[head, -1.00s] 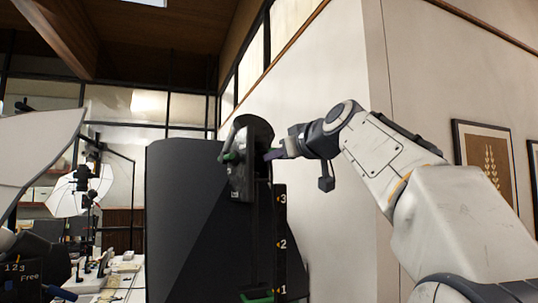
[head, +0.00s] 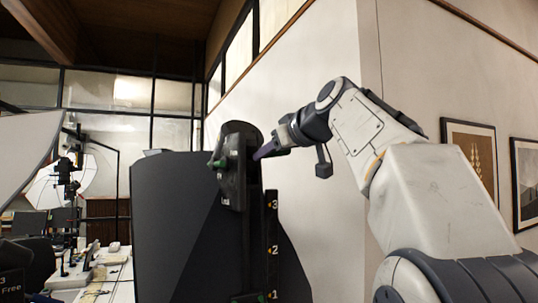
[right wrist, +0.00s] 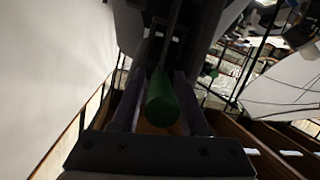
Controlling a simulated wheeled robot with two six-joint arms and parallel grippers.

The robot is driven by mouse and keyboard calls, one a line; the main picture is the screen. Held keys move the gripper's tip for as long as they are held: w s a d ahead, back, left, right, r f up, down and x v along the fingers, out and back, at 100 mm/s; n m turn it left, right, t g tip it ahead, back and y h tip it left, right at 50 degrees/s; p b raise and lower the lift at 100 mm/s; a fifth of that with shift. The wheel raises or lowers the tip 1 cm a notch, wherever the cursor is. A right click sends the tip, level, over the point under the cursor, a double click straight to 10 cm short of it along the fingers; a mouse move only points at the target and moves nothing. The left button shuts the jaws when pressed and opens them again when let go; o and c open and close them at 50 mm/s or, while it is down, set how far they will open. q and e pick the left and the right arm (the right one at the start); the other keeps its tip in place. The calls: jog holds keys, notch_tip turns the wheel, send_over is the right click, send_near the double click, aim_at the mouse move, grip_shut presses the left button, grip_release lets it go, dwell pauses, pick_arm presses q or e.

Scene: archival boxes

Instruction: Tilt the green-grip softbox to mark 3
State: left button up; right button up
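The softbox is a large dark panel (head: 165,225) in the middle of the head view, with a black bracket head (head: 235,150) at its top. A green part (head: 218,162) shows on the bracket's left side. A black strip (head: 272,228) with marks 3, 2 and 1 from top to bottom stands below the bracket. My right gripper (head: 263,152) is at the bracket's right side. In the right wrist view the green grip (right wrist: 162,104) lies between my right gripper's fingers (right wrist: 158,100). A gap shows beside the grip, so the fingers look open around it. My left gripper is out of view.
A white wall (head: 325,190) runs close behind the softbox on the right, with framed pictures (head: 470,155) farther right. A white umbrella light (head: 62,185) and a cluttered table (head: 110,275) stand at the left. A pale panel (head: 25,150) fills the left edge.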

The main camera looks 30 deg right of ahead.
jog(key=shift+o, duration=0.2)
jog(key=shift+f, duration=0.15)
jog(key=shift+s+d, duration=0.1)
jog(key=shift+s, duration=0.15)
jog(key=b+v, duration=0.2)
jog(key=v, duration=0.8)
jog(key=shift+b, duration=0.4)
